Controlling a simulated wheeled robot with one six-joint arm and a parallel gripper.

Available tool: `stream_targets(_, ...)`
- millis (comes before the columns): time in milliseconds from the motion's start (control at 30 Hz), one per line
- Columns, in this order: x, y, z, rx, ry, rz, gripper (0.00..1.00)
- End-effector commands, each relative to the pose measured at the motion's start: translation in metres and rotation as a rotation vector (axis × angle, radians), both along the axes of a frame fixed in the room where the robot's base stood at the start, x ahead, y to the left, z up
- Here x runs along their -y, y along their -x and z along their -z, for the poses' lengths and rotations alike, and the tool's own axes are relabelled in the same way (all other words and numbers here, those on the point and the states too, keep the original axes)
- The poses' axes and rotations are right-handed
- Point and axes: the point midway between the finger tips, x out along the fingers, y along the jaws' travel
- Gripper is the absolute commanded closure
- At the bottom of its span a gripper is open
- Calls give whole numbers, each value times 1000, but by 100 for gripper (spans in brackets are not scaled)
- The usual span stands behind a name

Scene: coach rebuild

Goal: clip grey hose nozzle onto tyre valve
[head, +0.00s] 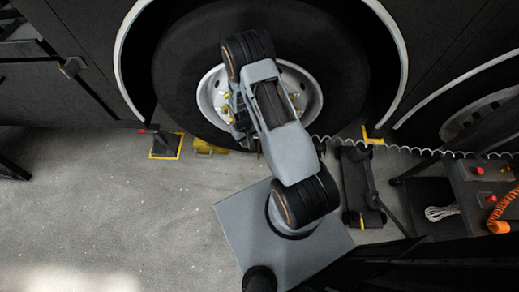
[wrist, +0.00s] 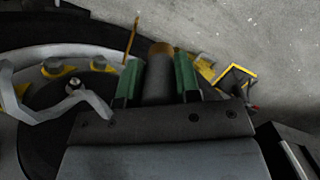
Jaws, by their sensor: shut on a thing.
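The grey hose nozzle (wrist: 158,82), a short cylinder with a brass-coloured end, is between the green-padded fingers of my gripper (wrist: 158,76) in the wrist view. The gripper is shut on it. A thin brass-coloured stem (wrist: 131,38), which looks like the tyre valve, stands just beyond the left finger. It appears apart from the nozzle; the depth between them is hard to judge. In the head view my arm covers part of the tyre (head: 335,75) and its pale rim (head: 305,85), and the nozzle and valve cannot be made out.
A pale coiled hose (head: 420,151) runs from the right towards the wheel. Yellow-edged chocks (head: 166,146) lie on the floor by the tyre. A black trolley-like item (head: 358,190) and a bench (head: 490,190) with an orange coil stand right. Floor at left is clear.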

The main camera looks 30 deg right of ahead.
Motion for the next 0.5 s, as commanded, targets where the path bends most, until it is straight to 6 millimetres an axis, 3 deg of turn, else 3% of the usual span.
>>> stream_targets(33,7,-5,36,4,0,-7,96)
stream_targets(300,41,-22,108,7,0,-71,96)
stream_targets(500,58,-30,146,5,3,-123,96)
